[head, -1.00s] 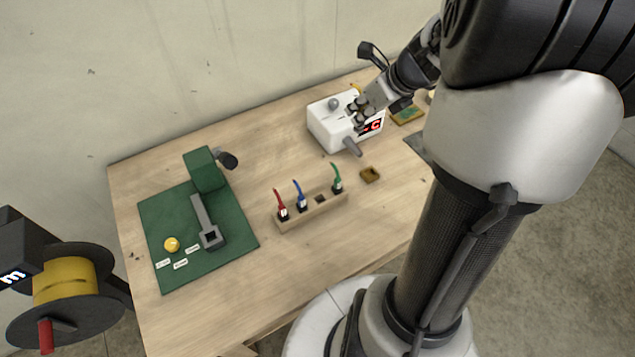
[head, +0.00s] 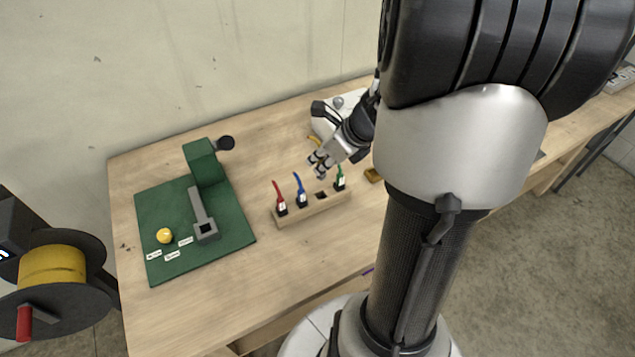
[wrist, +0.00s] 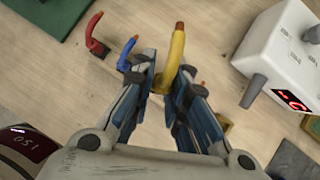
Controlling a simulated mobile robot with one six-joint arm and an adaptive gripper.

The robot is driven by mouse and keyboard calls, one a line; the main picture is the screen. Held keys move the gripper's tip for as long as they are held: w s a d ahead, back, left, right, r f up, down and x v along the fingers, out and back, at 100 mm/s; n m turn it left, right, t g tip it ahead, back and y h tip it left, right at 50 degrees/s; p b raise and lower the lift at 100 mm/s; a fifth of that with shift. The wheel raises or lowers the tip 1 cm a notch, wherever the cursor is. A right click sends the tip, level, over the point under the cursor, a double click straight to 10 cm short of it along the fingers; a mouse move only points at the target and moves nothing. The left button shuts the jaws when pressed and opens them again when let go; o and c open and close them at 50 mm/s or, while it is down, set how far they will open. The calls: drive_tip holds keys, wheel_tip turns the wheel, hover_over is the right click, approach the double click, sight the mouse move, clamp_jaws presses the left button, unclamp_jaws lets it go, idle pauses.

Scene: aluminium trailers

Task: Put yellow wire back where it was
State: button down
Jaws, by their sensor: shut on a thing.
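My gripper (head: 318,166) is shut on the yellow wire (wrist: 176,55), which stands up between the fingertips in the wrist view. In the head view the yellow wire (head: 314,140) shows only as a small piece at the gripper. The gripper is above and behind the wooden holder (head: 300,213). The holder carries a red wire (head: 280,195), a blue wire (head: 300,190) and a green wire (head: 340,176). A dark empty slot (head: 321,195) lies between blue and green. In the wrist view the red wire (wrist: 95,35) and blue wire (wrist: 127,52) are left of the fingers.
A white box (wrist: 285,50) with a red display stands behind the gripper, partly hidden in the head view. A green mat (head: 170,265) with a green stand (head: 203,165) and a yellow ball (head: 165,236) lies at left. A yellow spool (head: 52,268) is at the lower left.

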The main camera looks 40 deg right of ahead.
sight(324, 178)
drive_tip(key=shift+f+b, duration=1.5)
drive_tip(key=shift+f, duration=1.5)
drive_tip(key=shift+f+b, duration=0.5)
drive_tip(key=shift+f, duration=0.1)
drive_tip(key=c, duration=1.6)
unclamp_jaws()
drive_tip(key=shift+r, duration=0.1)
